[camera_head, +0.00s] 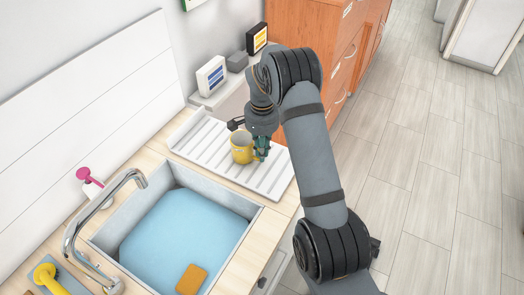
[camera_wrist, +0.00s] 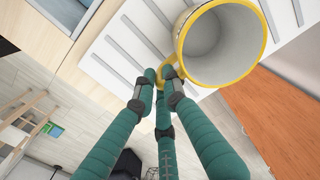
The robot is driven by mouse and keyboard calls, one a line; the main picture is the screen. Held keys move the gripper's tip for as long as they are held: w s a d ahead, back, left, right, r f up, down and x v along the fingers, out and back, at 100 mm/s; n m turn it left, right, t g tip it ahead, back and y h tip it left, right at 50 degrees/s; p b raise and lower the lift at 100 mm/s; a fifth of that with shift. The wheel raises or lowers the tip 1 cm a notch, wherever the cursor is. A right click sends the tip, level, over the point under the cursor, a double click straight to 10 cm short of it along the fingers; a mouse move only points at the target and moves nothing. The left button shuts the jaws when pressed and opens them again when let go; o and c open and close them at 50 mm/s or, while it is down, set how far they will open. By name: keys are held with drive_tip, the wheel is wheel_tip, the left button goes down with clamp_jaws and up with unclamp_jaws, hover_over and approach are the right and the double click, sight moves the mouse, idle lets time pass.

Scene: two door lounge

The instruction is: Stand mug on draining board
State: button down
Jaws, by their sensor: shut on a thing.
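The yellow mug (camera_head: 242,148) is upright at the white ribbed draining board (camera_head: 199,149), with its pale grey inside facing up. In the wrist view the mug (camera_wrist: 261,45) fills the upper right, its opening toward the camera and empty. My gripper (camera_head: 262,148) is shut on the mug at its handle side, to the right of the mug in the head view. In the wrist view its green fingers (camera_wrist: 164,80) meet at the handle. The board also shows in the wrist view (camera_wrist: 105,64) below the mug. Whether the mug's base touches the board I cannot tell.
The sink basin (camera_head: 190,228) with blue water and an orange sponge (camera_head: 191,279) lies in front of the board. A chrome tap (camera_head: 82,222) stands at its left. Small boxes (camera_head: 212,75) stand behind the board. The board's left and right front parts are bare.

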drive_tip(key=c, duration=1.8)
unclamp_jaws()
wheel_tip(320, 180, up, 12)
drive_tip(key=shift+r+b, duration=0.1)
drive_tip(key=shift+b, duration=0.3)
drive_tip(key=shift+o, duration=0.9)
